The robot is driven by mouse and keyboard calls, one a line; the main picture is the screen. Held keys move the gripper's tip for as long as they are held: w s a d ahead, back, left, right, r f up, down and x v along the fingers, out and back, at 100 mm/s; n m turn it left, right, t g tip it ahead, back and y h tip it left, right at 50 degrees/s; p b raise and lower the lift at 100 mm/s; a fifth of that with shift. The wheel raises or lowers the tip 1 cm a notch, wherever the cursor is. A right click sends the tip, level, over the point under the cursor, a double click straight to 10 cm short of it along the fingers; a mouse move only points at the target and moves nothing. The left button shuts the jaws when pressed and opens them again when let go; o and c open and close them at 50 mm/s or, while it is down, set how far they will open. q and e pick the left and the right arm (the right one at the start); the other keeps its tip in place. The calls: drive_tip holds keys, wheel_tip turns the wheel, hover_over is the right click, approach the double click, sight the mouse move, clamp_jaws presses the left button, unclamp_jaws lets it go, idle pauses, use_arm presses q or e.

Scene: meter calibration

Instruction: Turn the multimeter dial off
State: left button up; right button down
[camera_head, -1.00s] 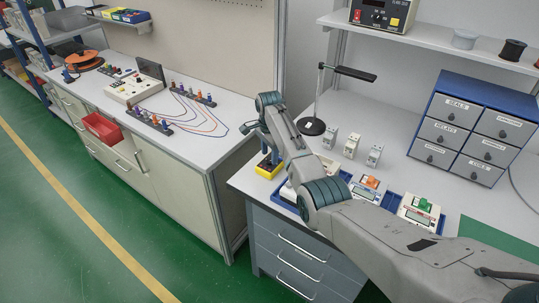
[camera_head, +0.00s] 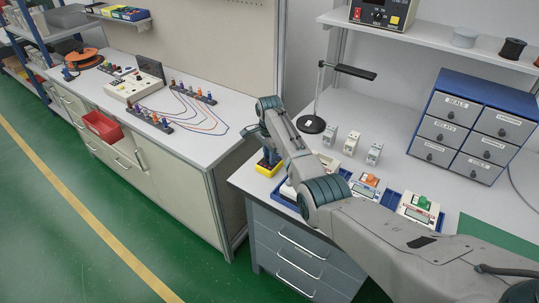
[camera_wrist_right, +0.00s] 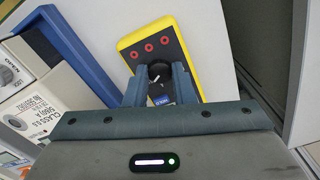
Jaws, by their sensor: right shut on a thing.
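The multimeter (camera_wrist_right: 187,40) has a yellow case and a dark face with several red sockets, and lies near the bench edge. In the head view the multimeter (camera_head: 268,170) sits at the bench's left corner, partly hidden by my right gripper. The dial (camera_wrist_right: 157,70) is black and round with a white mark. My right gripper (camera_wrist_right: 160,74) has one finger on each side of the dial and is shut on it. In the head view the right gripper (camera_head: 270,157) points down at the multimeter. My left gripper is not in view.
Blue trays with meters (camera_wrist_right: 75,50) lie close beside the multimeter. Several small grey-white devices (camera_head: 351,143) and a lamp stand (camera_head: 311,125) stand behind. A blue drawer cabinet (camera_head: 474,89) is at the right. The bench ends just left of the multimeter.

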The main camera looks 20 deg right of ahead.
drive_tip(key=shift+r+n+p, duration=0.2)
drive_tip(key=shift+n+p, duration=0.35)
drive_tip(key=shift+n, duration=0.15)
drive_tip(key=n+p, duration=0.2)
drive_tip(key=n, duration=0.1)
drive_tip(key=n+p, duration=0.1)
drive_tip(key=n, duration=0.5)
drive_tip(key=shift+f+n+p, duration=0.15)
drive_tip(key=shift+n+p, duration=0.15)
drive_tip(key=shift+p, duration=0.05)
idle(0.5)
drive_tip(key=c, duration=1.2)
unclamp_jaws()
